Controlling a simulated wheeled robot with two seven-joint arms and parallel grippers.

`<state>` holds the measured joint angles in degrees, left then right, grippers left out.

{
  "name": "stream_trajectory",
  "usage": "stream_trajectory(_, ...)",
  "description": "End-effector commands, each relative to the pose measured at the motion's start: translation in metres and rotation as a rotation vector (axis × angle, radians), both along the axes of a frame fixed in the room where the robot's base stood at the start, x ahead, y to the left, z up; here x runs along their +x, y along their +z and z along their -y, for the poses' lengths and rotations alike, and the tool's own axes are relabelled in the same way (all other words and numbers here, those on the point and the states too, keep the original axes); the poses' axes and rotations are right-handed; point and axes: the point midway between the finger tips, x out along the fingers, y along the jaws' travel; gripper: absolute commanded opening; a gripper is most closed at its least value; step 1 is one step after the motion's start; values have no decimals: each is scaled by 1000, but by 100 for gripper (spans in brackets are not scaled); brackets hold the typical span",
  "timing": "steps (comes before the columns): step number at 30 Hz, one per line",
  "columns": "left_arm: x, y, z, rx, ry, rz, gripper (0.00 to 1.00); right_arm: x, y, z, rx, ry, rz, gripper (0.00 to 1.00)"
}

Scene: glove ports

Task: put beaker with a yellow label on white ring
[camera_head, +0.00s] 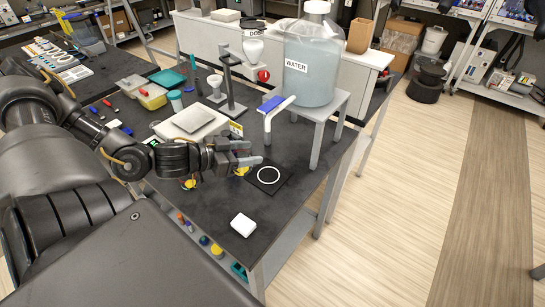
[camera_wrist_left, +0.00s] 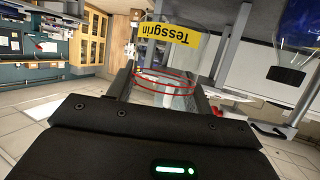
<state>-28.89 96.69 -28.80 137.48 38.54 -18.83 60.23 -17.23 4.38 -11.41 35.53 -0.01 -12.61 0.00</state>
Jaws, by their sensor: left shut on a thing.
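My left gripper (camera_head: 247,153) reaches in from the left over the dark bench and is shut on a clear glass beaker. In the left wrist view the beaker (camera_wrist_left: 165,84), with red lines around it, sits between the fingers. A yellow label (camera_wrist_left: 170,40) reading "Tessgrin" shows beyond it. The white ring (camera_head: 268,175) lies on a black square mat, a little below and right of the fingertips in the picture, and looks empty. My right gripper is out of view.
A large water carboy (camera_head: 312,62) stands on a grey stand (camera_head: 331,108) behind the ring, its spout reaching toward the bench. A scale (camera_head: 194,118) and a clamp stand (camera_head: 231,88) are behind my gripper. A white block (camera_head: 243,225) lies near the front edge.

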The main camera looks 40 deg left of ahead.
Motion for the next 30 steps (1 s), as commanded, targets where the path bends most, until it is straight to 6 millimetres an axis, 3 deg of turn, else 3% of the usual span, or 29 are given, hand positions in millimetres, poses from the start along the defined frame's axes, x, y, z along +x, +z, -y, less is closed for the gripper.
stream_trajectory(5,35,-23,1,0,7,10,28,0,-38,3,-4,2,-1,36)
stream_trajectory(11,59,-26,3,-6,7,13,28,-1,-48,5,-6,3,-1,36)
stream_trajectory(21,94,-69,6,-2,5,2,28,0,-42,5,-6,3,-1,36)
stream_trajectory(30,102,-81,6,0,4,1,28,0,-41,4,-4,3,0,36)
